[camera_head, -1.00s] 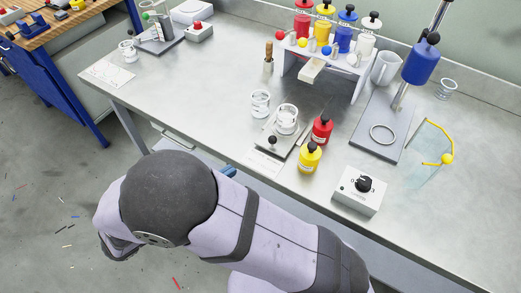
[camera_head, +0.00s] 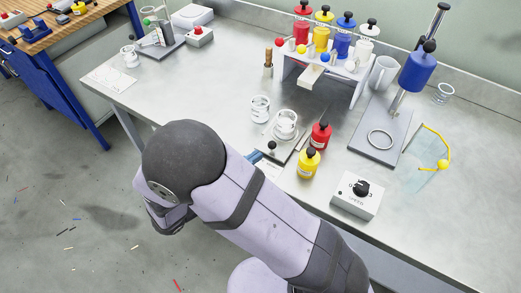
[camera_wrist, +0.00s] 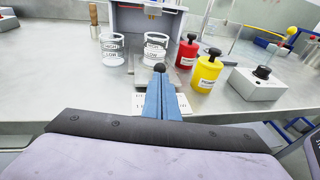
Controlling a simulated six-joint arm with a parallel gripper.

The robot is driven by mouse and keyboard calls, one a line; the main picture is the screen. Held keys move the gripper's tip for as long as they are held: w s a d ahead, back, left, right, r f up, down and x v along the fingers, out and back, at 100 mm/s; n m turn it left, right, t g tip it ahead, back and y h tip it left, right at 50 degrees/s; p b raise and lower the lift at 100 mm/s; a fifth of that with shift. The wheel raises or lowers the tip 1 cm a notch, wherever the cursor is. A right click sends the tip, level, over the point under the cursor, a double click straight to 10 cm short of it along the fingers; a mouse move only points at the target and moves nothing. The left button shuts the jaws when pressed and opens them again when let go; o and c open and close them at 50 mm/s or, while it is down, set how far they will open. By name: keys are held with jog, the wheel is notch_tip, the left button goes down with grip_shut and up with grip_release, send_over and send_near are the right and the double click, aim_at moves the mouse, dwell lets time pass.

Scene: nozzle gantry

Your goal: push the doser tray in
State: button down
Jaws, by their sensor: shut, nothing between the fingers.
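The doser tray (camera_head: 284,151) is a flat grey plate on the bench with a black knob (camera_head: 271,146) at its near end. A clear beaker (camera_head: 285,125) stands on it. My gripper (camera_head: 258,156) has blue fingers, shut and empty, at the near side of the tray by the knob. In the wrist view my fingers (camera_wrist: 160,84) point forward at the knob (camera_wrist: 159,68), which shows just past their tips. I cannot tell whether they touch it. The beaker also shows in the wrist view (camera_wrist: 155,48).
A red bottle (camera_head: 320,135) and a yellow bottle (camera_head: 308,162) stand close right of the tray. A second beaker (camera_head: 260,108) is to its left. The white gantry (camera_head: 346,82) with coloured bottles stands behind. A dial box (camera_head: 356,195) is at front right.

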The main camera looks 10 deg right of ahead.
aim_at(287, 118)
jog(key=shift+p+x, duration=0.3)
jog(key=shift+x, duration=1.45)
jog(key=w+d, duration=0.9)
jog(key=shift+w+d, duration=0.2)
jog(key=shift+d, duration=0.05)
jog(key=shift+w+r, duration=0.15)
jog(key=shift+r, duration=0.05)
jog(key=shift+d, duration=0.1)
jog(key=shift+r, duration=0.1)
jog(key=v, duration=0.4)
jog(key=b+v, duration=0.1)
jog(key=v, duration=0.9)
jog(key=shift+a+f, duration=0.3)
jog(key=shift+f, duration=0.05)
